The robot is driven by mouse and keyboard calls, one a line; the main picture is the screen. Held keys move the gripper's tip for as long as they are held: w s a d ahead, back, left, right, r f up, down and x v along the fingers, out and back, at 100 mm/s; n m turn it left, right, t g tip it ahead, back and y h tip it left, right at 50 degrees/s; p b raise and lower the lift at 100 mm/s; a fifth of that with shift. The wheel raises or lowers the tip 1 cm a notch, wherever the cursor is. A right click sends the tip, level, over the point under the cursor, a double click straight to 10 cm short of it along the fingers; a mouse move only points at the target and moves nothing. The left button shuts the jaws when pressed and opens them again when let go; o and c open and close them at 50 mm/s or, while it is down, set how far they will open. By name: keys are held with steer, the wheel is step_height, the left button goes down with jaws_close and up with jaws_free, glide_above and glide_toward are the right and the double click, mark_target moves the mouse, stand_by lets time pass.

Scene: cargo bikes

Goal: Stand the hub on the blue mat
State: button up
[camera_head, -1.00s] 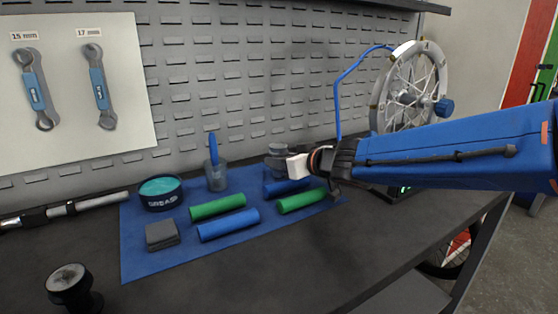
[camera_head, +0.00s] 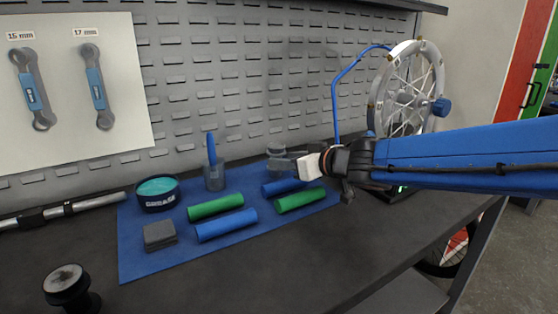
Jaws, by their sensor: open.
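The blue mat (camera_head: 140,250) lies on the dark bench. A black, spool-shaped part with a pale metal top (camera_head: 68,283), which looks like the hub, stands upright on bare bench at the lower left, off the mat. My gripper (camera_head: 280,159) reaches in from the right, over the mat's far right part, well away from that part. Its jaws are open, and I see nothing held between them.
On the mat are a grease tin (camera_head: 157,194), a cup with a blue-handled tool (camera_head: 214,176), a grey block (camera_head: 159,236), and green (camera_head: 215,206) and blue (camera_head: 226,225) rolls. A wheel (camera_head: 408,90) stands at the right.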

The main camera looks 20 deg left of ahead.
steer(key=v, duration=0.7)
steer(key=shift+s+d, duration=0.15)
steer(key=shift+d, duration=0.2)
